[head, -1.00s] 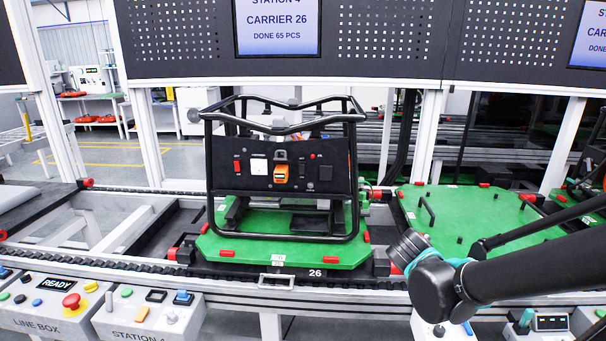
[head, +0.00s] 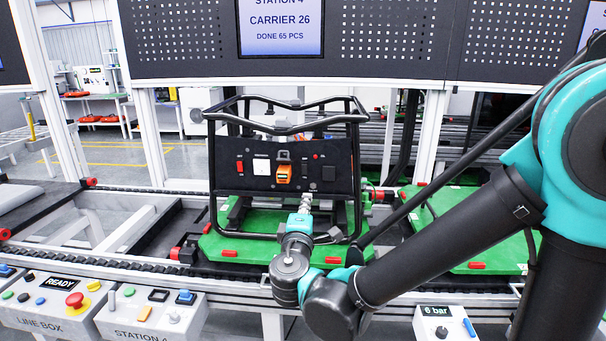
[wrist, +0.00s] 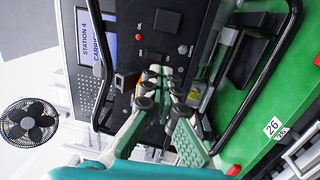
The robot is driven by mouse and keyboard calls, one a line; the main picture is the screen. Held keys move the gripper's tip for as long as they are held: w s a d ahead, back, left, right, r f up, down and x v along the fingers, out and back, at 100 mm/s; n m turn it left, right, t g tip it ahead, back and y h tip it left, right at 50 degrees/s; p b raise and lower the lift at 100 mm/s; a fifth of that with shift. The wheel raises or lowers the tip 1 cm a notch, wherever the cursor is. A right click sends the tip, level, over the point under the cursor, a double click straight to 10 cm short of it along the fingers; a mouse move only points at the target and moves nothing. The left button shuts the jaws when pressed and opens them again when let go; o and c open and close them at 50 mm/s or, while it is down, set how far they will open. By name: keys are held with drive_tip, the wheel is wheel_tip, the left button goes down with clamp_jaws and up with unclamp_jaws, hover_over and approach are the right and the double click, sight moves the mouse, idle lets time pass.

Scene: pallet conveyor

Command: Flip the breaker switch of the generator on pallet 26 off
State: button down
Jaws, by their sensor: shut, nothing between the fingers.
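The generator (head: 230,178), a black tubular frame with a dark control panel, stands on green pallet 26 (head: 215,245). In the head view the panel has a red rocker (head: 240,166), a white socket, an orange part (head: 283,174) and a small red lamp (head: 315,156). In the wrist view the panel (wrist: 128,28) is turned on its side, with small white lettering and the red lamp (wrist: 138,66). My gripper (head: 306,196) is shut and empty, its tips close in front of the panel's lower right part. In the wrist view its fingers (wrist: 162,78) cover part of the panel, possibly a switch.
The frame's tubes (wrist: 238,105) pass close beside my gripper. A second green pallet (head: 430,215) lies to the right. Control boxes (head: 150,312) line the front, and a perforated board with a screen (head: 280,27) hangs above.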

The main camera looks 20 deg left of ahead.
sight(304, 167)
drive_tip(key=shift+s+a+r+n+y, duration=0.2)
drive_tip(key=shift+s+a+y, duration=0.05)
drive_tip(key=shift+s+a, duration=0.2)
drive_tip(key=shift+s+a+r+n+y, duration=0.2)
drive_tip(key=shift+s+a+y, duration=0.1)
drive_tip(key=shift+a, duration=0.15)
drive_tip(key=x, duration=1.3)
drive_tip(key=shift+w+d+r, duration=0.1)
drive_tip(key=shift+w+r, duration=0.05)
drive_tip(key=shift+w, duration=0.4)
drive_tip(key=shift+r, duration=0.1)
drive_tip(key=shift+w+r, duration=0.15)
drive_tip(key=shift+w, duration=0.2)
drive_tip(key=shift+a, duration=0.2)
drive_tip(key=shift+s, duration=0.1)
